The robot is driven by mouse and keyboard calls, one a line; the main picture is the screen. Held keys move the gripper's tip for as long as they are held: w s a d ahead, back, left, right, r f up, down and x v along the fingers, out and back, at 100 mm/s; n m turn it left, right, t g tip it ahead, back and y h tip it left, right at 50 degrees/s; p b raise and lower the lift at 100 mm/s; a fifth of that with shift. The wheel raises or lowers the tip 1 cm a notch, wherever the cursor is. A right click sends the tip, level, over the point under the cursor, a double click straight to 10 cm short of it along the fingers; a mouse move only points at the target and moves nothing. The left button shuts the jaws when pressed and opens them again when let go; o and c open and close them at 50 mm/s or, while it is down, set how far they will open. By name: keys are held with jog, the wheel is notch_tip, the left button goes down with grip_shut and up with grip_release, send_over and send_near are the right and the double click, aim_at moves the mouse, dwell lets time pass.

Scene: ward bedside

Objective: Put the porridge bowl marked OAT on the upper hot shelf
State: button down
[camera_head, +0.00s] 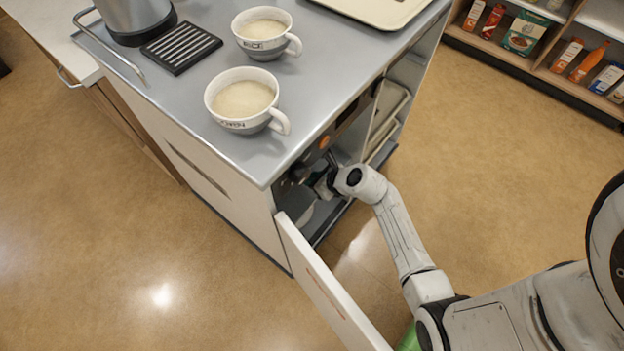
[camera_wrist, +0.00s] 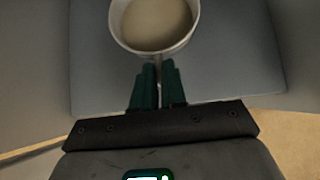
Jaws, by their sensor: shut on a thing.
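My gripper (camera_wrist: 159,72) is shut on the handle of a white bowl (camera_wrist: 113,22) filled with pale porridge in the wrist view. The bowl is upright over a grey shelf surface (camera_wrist: 230,75); I cannot tell if it touches it. Its marking is out of sight. In the head view my gripper (camera_head: 322,183) reaches into the cart's open front compartment (camera_head: 328,212), and the bowl there is mostly hidden. Two other handled porridge bowls stand on the cart top: one appears marked RICE (camera_head: 262,45), and a nearer one (camera_head: 240,124) has lettering that is hard to read.
The compartment's white door (camera_head: 325,290) hangs open below my arm. The grey cart top (camera_head: 330,85) also bears a black grille (camera_head: 181,47), a metal container (camera_head: 135,15) and a pale tray (camera_head: 385,8). Stocked shelves (camera_head: 540,65) stand at upper right. Floor between is clear.

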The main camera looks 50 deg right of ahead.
jog(key=c, duration=1.6)
grip_release()
jog(key=shift+f, duration=0.1)
jog(key=shift+c, duration=0.2)
jog(key=o, duration=0.5)
jog(key=shift+c, duration=0.2)
jog(key=shift+s+r, duration=0.1)
jog(key=shift+r, duration=0.2)
jog(key=p+v, duration=0.3)
jog(key=v, duration=0.8)
jog(key=shift+s+r, duration=0.2)
jog(key=shift+s, duration=0.05)
